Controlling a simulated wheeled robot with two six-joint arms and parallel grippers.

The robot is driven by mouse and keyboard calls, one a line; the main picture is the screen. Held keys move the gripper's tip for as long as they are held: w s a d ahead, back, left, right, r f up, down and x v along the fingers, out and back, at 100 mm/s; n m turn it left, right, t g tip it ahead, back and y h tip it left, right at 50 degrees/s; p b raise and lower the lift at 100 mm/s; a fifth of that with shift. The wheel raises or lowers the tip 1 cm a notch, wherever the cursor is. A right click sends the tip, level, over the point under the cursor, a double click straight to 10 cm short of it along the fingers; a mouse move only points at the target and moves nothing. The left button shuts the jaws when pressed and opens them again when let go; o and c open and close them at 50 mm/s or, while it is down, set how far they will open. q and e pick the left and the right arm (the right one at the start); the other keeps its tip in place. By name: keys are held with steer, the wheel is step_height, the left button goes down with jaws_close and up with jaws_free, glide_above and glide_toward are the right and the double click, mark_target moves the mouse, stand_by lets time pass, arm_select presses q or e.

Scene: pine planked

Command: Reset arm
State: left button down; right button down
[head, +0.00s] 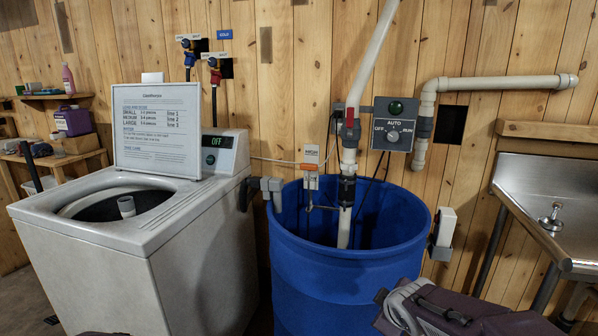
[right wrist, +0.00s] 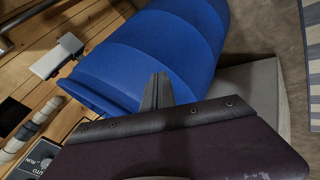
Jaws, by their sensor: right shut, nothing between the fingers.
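My right gripper (right wrist: 157,92) shows in the right wrist view with its fingers together and nothing between them. In that view the fingertips overlap the side of the blue barrel (right wrist: 150,50); I cannot tell the gap between them. In the head view my right arm is at the bottom right, in front of the blue barrel (head: 350,285), and its fingers cannot be made out. My left gripper is not in view.
A washing machine (head: 90,270) with an open top stands left of the barrel. A control box (head: 394,124) with a knob and pipes (head: 490,83) are on the wall. A metal sink (head: 555,200) stands at the right. A shelf with bottles is at the far left.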

steer(key=s+a+f+m+g+y, duration=0.1)
steer(key=s+f+m+g, duration=0.35)
steer(key=s+f, duration=0.35)
steer(key=s+a+f+m+g, duration=0.1)
steer(key=s+f+m+g, duration=0.2)
steer(key=s+f+m, duration=0.5)
step_height(320, 180, up, 25)
steer(key=s+n+p, duration=0.2)
steer(key=p, duration=2.1)
steer(key=shift+a+n+t, duration=0.15)
steer(key=shift+n+t, duration=0.2)
